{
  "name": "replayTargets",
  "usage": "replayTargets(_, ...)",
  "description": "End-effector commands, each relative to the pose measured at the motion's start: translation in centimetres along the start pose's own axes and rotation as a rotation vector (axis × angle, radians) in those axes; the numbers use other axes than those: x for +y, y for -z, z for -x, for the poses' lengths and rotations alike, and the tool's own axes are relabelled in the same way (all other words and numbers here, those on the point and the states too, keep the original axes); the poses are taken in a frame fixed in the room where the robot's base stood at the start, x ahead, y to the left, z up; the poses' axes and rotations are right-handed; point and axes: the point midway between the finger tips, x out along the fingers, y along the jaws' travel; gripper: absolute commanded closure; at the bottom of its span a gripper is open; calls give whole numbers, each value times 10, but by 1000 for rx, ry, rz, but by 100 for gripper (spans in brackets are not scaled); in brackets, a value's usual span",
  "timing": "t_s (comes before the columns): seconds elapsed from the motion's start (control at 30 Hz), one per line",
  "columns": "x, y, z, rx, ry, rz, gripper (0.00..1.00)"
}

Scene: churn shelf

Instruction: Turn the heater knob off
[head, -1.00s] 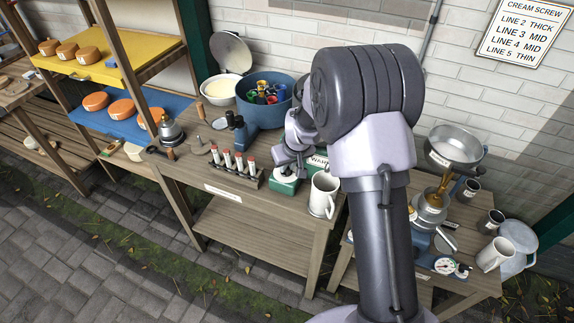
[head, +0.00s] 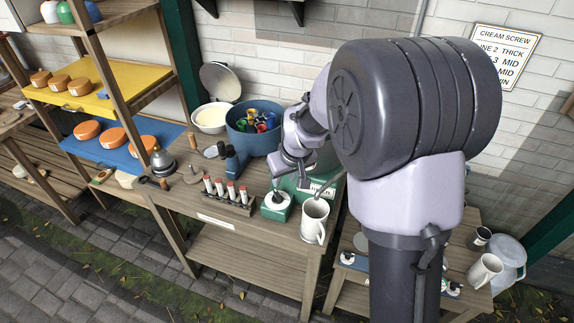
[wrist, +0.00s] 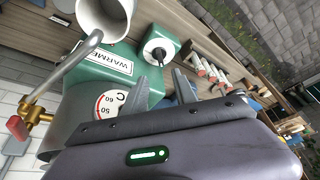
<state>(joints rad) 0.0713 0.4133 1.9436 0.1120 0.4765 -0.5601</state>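A green warmer box labelled "WARMER" (wrist: 112,62) stands on the wooden bench. A white temperature dial (wrist: 110,103) is on the warmer's body. My gripper (wrist: 162,76) is open and empty, its two dark fingers apart and pointing toward the knob's block. In the head view my gripper (head: 290,182) hangs just above and behind the knob; contact is not clear.
A white mug (head: 314,220) stands right of the knob, under a grey spout. A rack of red-topped tubes (head: 226,192) stands to the left. A blue tub (head: 252,138) is behind. A red valve handle (wrist: 17,128) is on the spout side.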

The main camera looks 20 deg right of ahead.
Motion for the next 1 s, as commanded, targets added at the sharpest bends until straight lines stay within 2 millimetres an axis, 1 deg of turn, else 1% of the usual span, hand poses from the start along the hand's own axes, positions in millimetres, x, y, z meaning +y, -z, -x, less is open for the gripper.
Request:
replayTargets(0.03,0,2,15,3,-1,0,66)
replayTargets(0.1,0,1,28,1,0,1,66)
replayTargets(0.2,0,0,39,0,0,1,66)
replayTargets(0.3,0,0,43,-1,0,0,66)
replayTargets(0.7,0,-1,43,0,0,-1,66)
replayTargets(0.77,-4,-4,51,8,1,-16,66)
replayTargets(0.83,-15,-18,77,29,8,-71,66)
replayTargets(0.87,-22,-28,92,40,14,-107,66)
replayTargets(0.9,-34,-48,112,56,23,-163,66)
replayTargets(0.97,-51,-83,138,73,41,-253,66)
replayTargets(1.0,-62,-107,152,84,54,-312,66)
